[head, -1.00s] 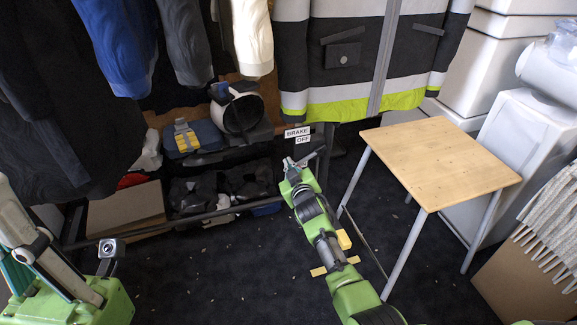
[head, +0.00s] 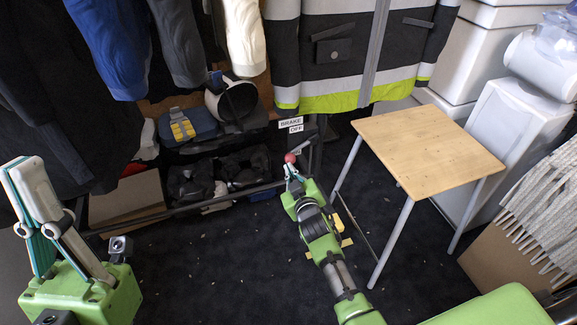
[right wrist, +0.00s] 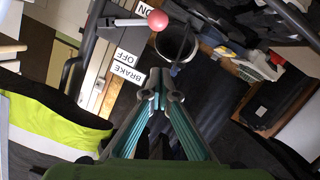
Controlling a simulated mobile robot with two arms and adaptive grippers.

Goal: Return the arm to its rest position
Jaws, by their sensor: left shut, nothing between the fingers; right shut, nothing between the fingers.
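My right arm reaches from the bottom of the head view, and its shut, empty gripper (head: 292,173) is near the middle. In the right wrist view its teal fingers (right wrist: 162,78) meet at the tips with nothing between them. A red ball knob (head: 290,158) shows just beyond those fingertips. In the right wrist view the knob (right wrist: 157,20) sits on a lever end, apart from the fingers. My left gripper (head: 22,166) is at the far left, fingers pointing up, shut and empty.
A small wooden table (head: 428,150) stands right of my right arm. BRAKE and OFF labels (head: 292,125) are behind the knob. A hi-vis jacket (head: 350,50) hangs at the back. A shelf holds a blue case (head: 188,127). Dark floor (head: 225,270) is clear between my arms.

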